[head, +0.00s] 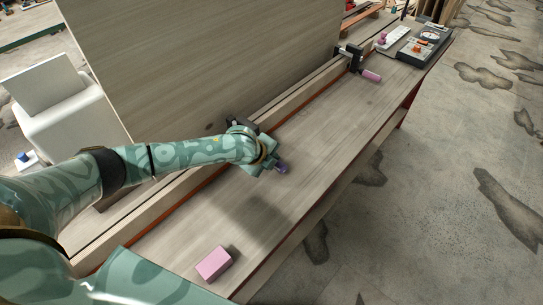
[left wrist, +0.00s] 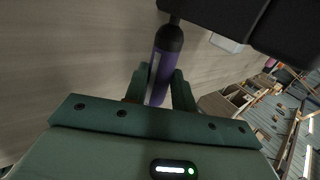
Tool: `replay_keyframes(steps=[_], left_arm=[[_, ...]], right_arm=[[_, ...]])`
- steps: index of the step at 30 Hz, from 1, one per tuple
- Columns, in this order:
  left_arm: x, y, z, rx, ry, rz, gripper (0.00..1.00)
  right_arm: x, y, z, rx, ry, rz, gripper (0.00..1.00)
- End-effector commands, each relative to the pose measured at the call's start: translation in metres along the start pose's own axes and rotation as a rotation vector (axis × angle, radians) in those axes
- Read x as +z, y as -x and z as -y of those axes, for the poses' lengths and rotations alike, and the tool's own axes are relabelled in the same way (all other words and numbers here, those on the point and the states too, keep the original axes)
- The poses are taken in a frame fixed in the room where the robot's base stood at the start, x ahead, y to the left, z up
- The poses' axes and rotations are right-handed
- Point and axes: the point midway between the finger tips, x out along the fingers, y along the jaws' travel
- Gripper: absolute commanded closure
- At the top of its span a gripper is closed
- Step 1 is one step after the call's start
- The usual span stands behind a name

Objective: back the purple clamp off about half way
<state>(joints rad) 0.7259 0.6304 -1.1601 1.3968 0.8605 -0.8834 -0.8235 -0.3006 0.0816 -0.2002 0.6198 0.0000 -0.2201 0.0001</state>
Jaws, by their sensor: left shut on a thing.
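The purple clamp's handle (left wrist: 162,68) runs between the fingers of my left gripper (left wrist: 159,88) in the left wrist view. The left gripper is shut on this handle. In the head view my left gripper (head: 268,163) is at the beam in the middle of the bench, and the purple handle end (head: 281,168) pokes out past it. The clamp's dark body (left wrist: 215,15) fills the top of the left wrist view. Most of the clamp is hidden by my gripper in the head view. My right gripper is not seen.
A second clamp with a pink handle (head: 371,75) sits farther along the beam. A pink block (head: 213,263) lies on the near bench top (head: 300,150). A dark tray (head: 425,45) is at the far end. A large wooden panel (head: 200,65) stands behind the beam.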

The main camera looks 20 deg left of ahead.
Motion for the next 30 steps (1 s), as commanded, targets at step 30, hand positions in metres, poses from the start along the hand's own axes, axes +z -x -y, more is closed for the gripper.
replay_keyframes(steps=[30], left_arm=[[0.000,-0.002,-0.008,-0.350,0.001,0.002,0.97]], right_arm=[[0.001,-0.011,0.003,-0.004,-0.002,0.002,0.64]])
